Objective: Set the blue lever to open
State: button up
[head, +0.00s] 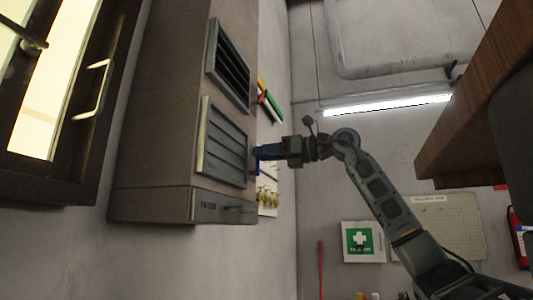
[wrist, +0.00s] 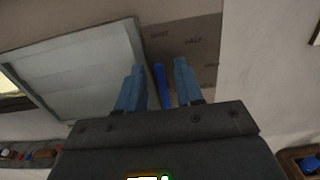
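The blue lever (wrist: 160,86) is a narrow blue bar in the wrist view, in front of a grey-brown plate (wrist: 205,30). Its far end points roughly toward a label that seems to read SHUT; another seems to read HALF, and a third is too blurred to read. My gripper (wrist: 157,67) is open, with one blue finger on each side of the lever and a gap to each. I cannot tell how deep the lever sits between them. In the head view my gripper (head: 259,152) is beside the grey cabinet's far edge, and a sliver of blue (head: 257,167) shows just below it.
The cabinet (head: 160,130) carries two louvred panels, the lower one (head: 222,143) close to my gripper. Brass-coloured fittings (head: 267,197) are below. A wooden slab (head: 470,110) overhangs at right.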

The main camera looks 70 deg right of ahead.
jog(key=shift+c, duration=0.3)
grip_shut()
jog(key=shift+d, duration=0.1)
jog(key=shift+w+d+f+m, duration=0.1)
jog(key=shift+d+f+m, duration=0.6)
jog(key=shift+m, duration=1.65)
jog(key=shift+d+f+m, duration=0.45)
jog(key=shift+d+m, duration=0.5)
jog(key=shift+m, duration=1.35)
jog(key=shift+w+d+f+m, duration=0.1)
jog(key=shift+d+f+m, duration=0.6)
jog(key=shift+m, duration=1.65)
jog(key=shift+d+r, duration=0.1)
jog(key=shift+o, duration=0.3)
grip_release()
